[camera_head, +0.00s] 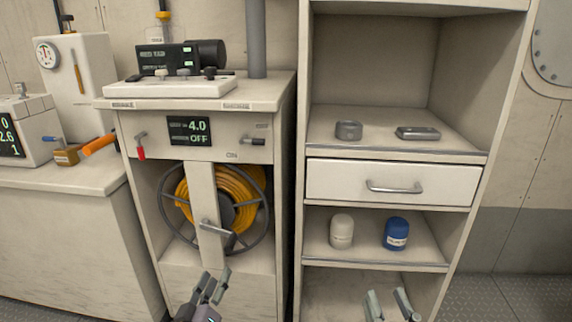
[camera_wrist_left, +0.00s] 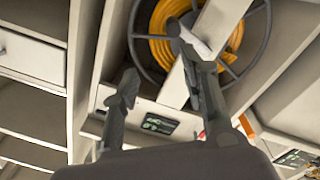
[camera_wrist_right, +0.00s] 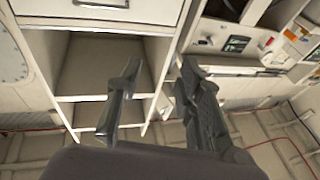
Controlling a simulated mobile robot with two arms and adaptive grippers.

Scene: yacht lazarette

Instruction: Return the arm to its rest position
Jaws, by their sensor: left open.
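My left gripper (camera_head: 212,288) is at the bottom of the head view, in front of the cabinet with the hose reel. It is open and empty, and its two fingers stand apart in the left wrist view (camera_wrist_left: 155,75). My right gripper (camera_head: 388,303) is at the bottom right of the head view, in front of the lower shelf unit. Its fingers are apart with nothing between them, as the right wrist view (camera_wrist_right: 158,85) also shows. Most of both arms is out of view.
The reel cabinet (camera_head: 270,180) holds a yellow hose (camera_head: 240,190) behind a post with a handle (camera_head: 217,228). The shelf unit (camera_head: 300,130) has a shut drawer (camera_head: 340,180), a white jar (camera_head: 342,231) and a blue jar (camera_head: 396,233). An orange-handled tool (camera_head: 98,145) lies on the left counter (camera_head: 70,178).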

